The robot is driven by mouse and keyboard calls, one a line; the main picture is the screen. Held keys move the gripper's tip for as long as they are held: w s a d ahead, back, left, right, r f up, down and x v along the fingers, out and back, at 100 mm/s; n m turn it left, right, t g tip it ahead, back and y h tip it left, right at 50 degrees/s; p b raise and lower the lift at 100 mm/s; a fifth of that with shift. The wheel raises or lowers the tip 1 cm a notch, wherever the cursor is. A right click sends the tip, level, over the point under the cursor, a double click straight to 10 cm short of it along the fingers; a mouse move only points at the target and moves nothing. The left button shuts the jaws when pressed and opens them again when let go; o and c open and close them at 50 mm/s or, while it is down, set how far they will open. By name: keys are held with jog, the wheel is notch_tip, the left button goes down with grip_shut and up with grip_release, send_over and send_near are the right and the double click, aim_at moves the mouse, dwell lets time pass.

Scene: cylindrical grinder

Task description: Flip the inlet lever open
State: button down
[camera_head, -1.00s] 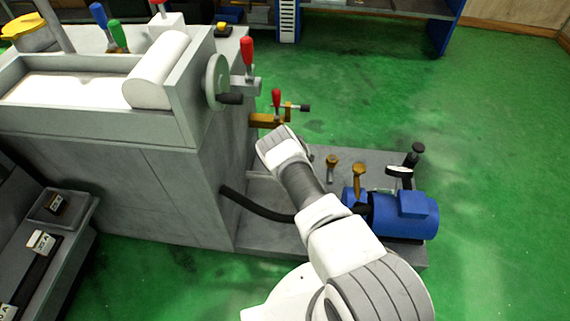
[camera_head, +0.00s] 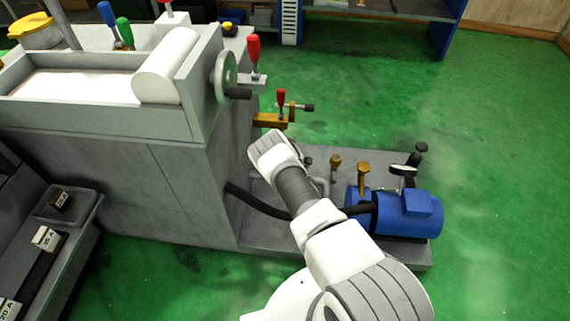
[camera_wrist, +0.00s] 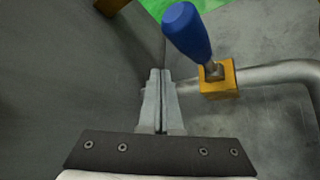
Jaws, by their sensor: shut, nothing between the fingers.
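In the wrist view, a lever with a blue handle (camera_wrist: 188,32) stands on a brass valve block (camera_wrist: 218,80) fitted to a grey pipe (camera_wrist: 272,76). The handle tilts up and to the left in the picture. My gripper (camera_wrist: 156,76) is shut and empty, with its fingertips just left of the valve block and below the handle. I cannot tell whether they touch the pipe behind them. In the head view my own wrist hides the fingers and this lever.
A grey machine wall (camera_wrist: 70,70) rises close on the left. In the head view, a red-handled lever on a brass fitting (camera_head: 268,119) juts out above my wrist. A handwheel (camera_head: 225,76), a blue motor (camera_head: 410,212) and a black hose (camera_head: 258,204) are nearby.

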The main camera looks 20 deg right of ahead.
jog(key=s+d+p, duration=0.1)
jog(key=s+p, duration=0.1)
jog(key=s, duration=0.5)
jog(key=shift+d+r, duration=0.15)
jog(key=shift+d, duration=0.25)
